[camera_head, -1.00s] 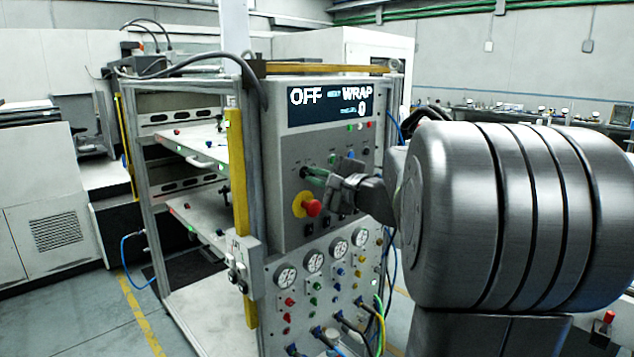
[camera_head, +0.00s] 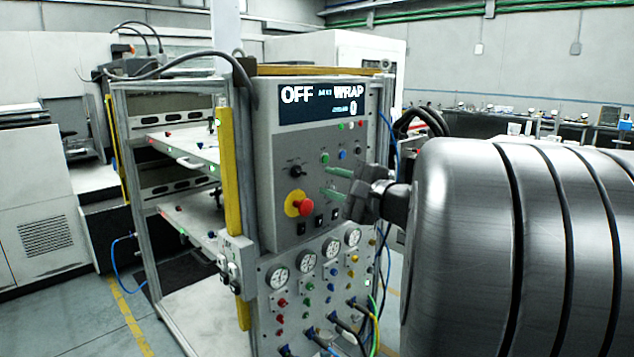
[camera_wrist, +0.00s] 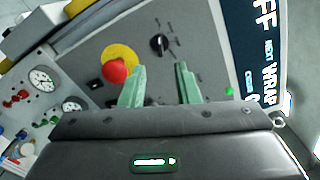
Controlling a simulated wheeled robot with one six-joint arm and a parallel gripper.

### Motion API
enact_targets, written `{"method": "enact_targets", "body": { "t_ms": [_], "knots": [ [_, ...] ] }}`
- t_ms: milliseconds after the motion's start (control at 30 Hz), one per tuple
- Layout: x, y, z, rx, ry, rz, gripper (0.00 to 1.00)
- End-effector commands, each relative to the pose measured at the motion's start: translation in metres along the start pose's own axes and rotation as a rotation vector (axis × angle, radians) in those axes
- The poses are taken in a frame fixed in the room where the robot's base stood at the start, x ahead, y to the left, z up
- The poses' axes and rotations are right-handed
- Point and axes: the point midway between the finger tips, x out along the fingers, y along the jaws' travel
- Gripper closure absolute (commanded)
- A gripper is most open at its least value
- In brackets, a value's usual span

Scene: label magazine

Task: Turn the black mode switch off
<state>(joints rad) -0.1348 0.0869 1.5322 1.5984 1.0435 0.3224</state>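The black mode switch (camera_head: 296,171) is a round knob on the grey control panel (camera_head: 277,137), above the red emergency button. In the wrist view the black knob (camera_wrist: 158,44) lies beyond my fingertips, with a light mark on it. My gripper (camera_head: 332,182) has two green fingers and is to the right of the knob, apart from it. In the wrist view my gripper (camera_wrist: 160,72) is open, with nothing between the fingers. The display (camera_head: 323,103) reads "OFF" and "WRAP" with a 0.
The red emergency button (camera_head: 306,208) on its yellow disc sits just below the switch. Small buttons (camera_head: 342,154) are near my fingers. Gauges (camera_head: 305,260) and hoses lie below. A yellow post (camera_head: 228,170) edges the panel at left.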

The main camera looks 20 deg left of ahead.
Motion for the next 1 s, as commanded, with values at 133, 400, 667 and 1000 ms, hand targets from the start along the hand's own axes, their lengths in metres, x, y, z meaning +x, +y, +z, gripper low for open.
{"method": "enact_targets", "body": {
  "t_ms": [133,400,667,1000],
  "knots": [
    [-0.029,0.0,-0.001,-0.002,0.003,-0.003,0.71],
    [-0.059,0.0,0.0,-0.001,0.001,-0.001,0.71],
    [-0.064,0.0,0.0,-0.001,-0.001,0.0,0.71],
    [-0.059,0.0,0.001,0.0,-0.003,0.001,0.71]
  ]
}}
